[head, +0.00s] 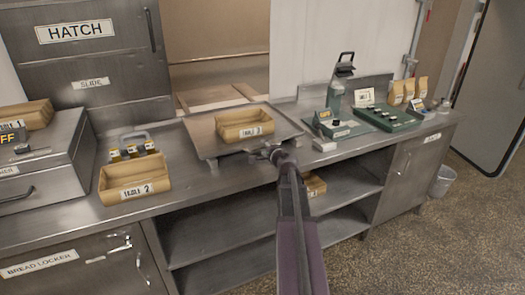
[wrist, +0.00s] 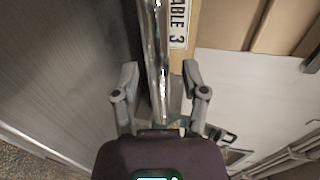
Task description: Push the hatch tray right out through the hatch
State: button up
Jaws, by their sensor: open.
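The hatch tray (head: 205,143) is a flat grey metal tray on the counter in front of the open hatch (head: 218,45). A tan basket labelled TABLE 3 (head: 244,124) sits on it. My gripper (head: 268,151) is at the tray's front edge, right of its middle. In the wrist view my gripper (wrist: 160,75) is open, its fingers on either side of a shiny metal edge (wrist: 154,50) that looks like the tray's rim. The TABLE 3 label (wrist: 179,24) shows just beyond. Whether the fingers touch the rim I cannot tell.
A TABLE 2 basket (head: 135,178) and small jars (head: 132,150) stand left of the tray. A green device (head: 330,125) and a green tray of dark items (head: 385,117) stand to the right. A wooden surface (head: 215,96) shows through the hatch behind the tray.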

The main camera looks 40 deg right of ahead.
jog(key=shift+w, duration=0.2)
grip_shut()
jog(key=shift+s+a, duration=0.1)
jog(key=shift+a, duration=0.25)
jog(key=shift+d, duration=0.25)
jog(key=shift+w+d, duration=0.2)
jog(key=shift+w, duration=0.35)
jog(key=r+x, duration=0.2)
jog(key=x, duration=1)
jog(key=w+r+x, duration=0.1)
jog(key=r+x, duration=0.2)
jog(key=x, duration=0.9)
jog(key=r+x, duration=0.2)
jog(key=x, duration=1.1)
jog(key=shift+w+d+r, duration=0.15)
jog(key=shift+d+r, duration=0.05)
jog(key=shift+r, duration=0.1)
